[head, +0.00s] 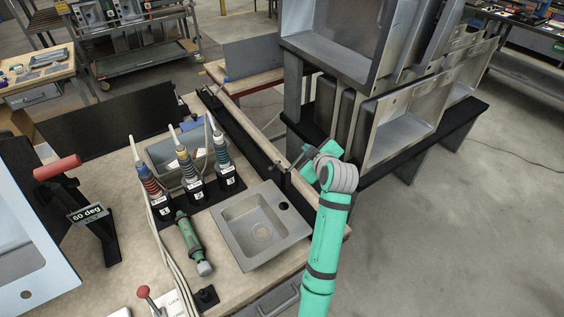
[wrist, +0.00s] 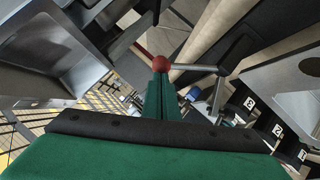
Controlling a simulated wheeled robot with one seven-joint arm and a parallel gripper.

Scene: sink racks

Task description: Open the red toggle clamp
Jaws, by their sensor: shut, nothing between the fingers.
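A red ball knob (wrist: 162,64) sits on the end of a thin metal lever (wrist: 195,68) in the wrist view. The lever runs right to a grey bracket by the long dark rail. My gripper (wrist: 160,88) is shut, its green fingers together with nothing between them. The fingertips appear right at the knob; I cannot tell whether they touch it. In the head view my gripper (head: 303,168) is over the right edge of the bench, by the rail. The knob is not clearly seen there, and my wrist hides part of this area.
A sink basin (head: 262,232) lies on the bench left of my arm. Three labelled bottle-like tools (head: 188,170) and a green tool (head: 189,238) are further left. A red-handled lever (head: 57,167) and another red knob (head: 143,292) are at left. Racked sinks (head: 405,135) stand close behind my gripper.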

